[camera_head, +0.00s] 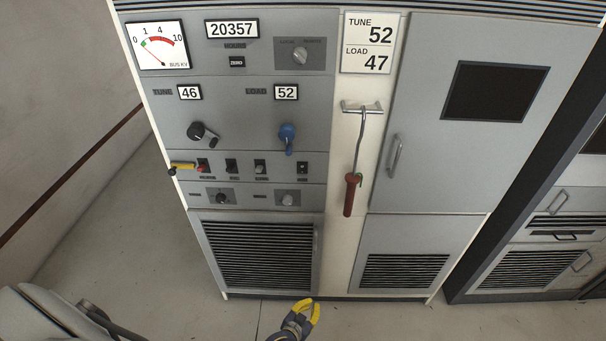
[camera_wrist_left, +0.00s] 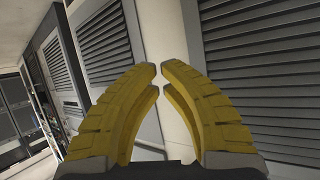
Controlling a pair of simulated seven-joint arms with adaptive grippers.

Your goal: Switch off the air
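The grey transmitter cabinet (camera_head: 263,100) stands upright ahead. A row of small switches crosses its left panel: a red-handled one (camera_head: 202,167), a dark one (camera_head: 231,166), a pale-tipped one (camera_head: 260,167) and a small one at the right (camera_head: 302,167). Their labels are too small to read, so I cannot tell which is the air switch. My left gripper (camera_head: 309,311) is low, in front of the cabinet's foot and well below the switches. Its yellow fingers are empty, with a narrow gap between the tips (camera_wrist_left: 159,73). My right gripper is out of view.
A yellow piece (camera_head: 182,166) sticks out at the left end of the switch row. A blue knob (camera_head: 287,135) and a black knob (camera_head: 202,133) sit above. A red-handled hook (camera_head: 352,192) hangs at the right. Louvred grilles (camera_head: 260,255) are below.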

